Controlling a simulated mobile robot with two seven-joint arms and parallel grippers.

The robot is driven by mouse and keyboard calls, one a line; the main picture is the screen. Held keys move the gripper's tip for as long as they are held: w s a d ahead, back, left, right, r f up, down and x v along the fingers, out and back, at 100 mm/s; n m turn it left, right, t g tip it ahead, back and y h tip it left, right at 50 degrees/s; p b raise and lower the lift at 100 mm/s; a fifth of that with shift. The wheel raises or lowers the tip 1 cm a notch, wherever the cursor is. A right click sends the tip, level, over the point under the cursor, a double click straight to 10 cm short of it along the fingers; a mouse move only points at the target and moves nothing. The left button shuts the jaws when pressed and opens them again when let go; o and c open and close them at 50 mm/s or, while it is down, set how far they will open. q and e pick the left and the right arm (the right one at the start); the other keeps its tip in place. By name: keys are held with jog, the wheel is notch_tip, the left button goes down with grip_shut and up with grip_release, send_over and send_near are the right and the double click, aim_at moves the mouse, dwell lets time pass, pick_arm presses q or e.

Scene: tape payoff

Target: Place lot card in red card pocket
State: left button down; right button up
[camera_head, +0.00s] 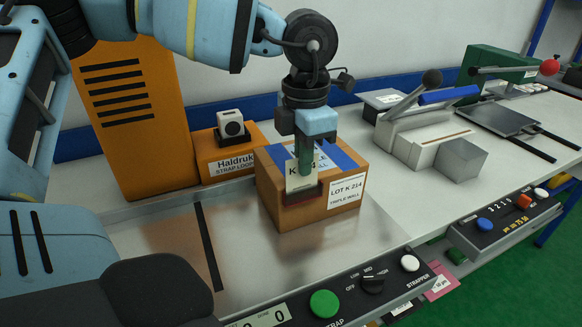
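The lot card (293,181) is a small cream card with a dark "K" on it, standing upright against the near side of the cardboard box (276,204). The red card pocket (304,196) is a dark red holder low on that same side. The card's lower edge is at the pocket's mouth and seems to dip behind its front lip; how deep is hidden. My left gripper (305,168) comes down from above with its green fingers at the card, and looks shut on it. The fingers cover part of the card's print. My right gripper is not in view.
The box, with blue tape on top and a "LOT K 214" label (345,192), sits on the metal strapper top (160,240). An orange strap loop unit (222,158) stands behind left. A white lever device (425,135) stands right. A button panel (345,297) lines the front.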

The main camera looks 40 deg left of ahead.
pick_arm(q)
jog(key=shift+f, duration=0.95)
jog(key=shift+a+f, duration=0.2)
jog(key=shift+w, duration=0.1)
jog(key=shift+d+r, duration=0.15)
jog(key=shift+d, duration=0.05)
jog(key=c, duration=2.1)
grip_release()
jog(key=shift+f+b, duration=0.25)
jog(key=shift+b, duration=0.15)
jog(key=shift+c, duration=0.2)
jog(key=o, duration=0.4)
jog(key=shift+o, duration=0.2)
jog(key=shift+r, duration=0.1)
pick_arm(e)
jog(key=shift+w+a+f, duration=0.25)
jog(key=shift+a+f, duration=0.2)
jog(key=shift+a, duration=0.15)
pick_arm(q)
jog(key=shift+r, duration=0.1)
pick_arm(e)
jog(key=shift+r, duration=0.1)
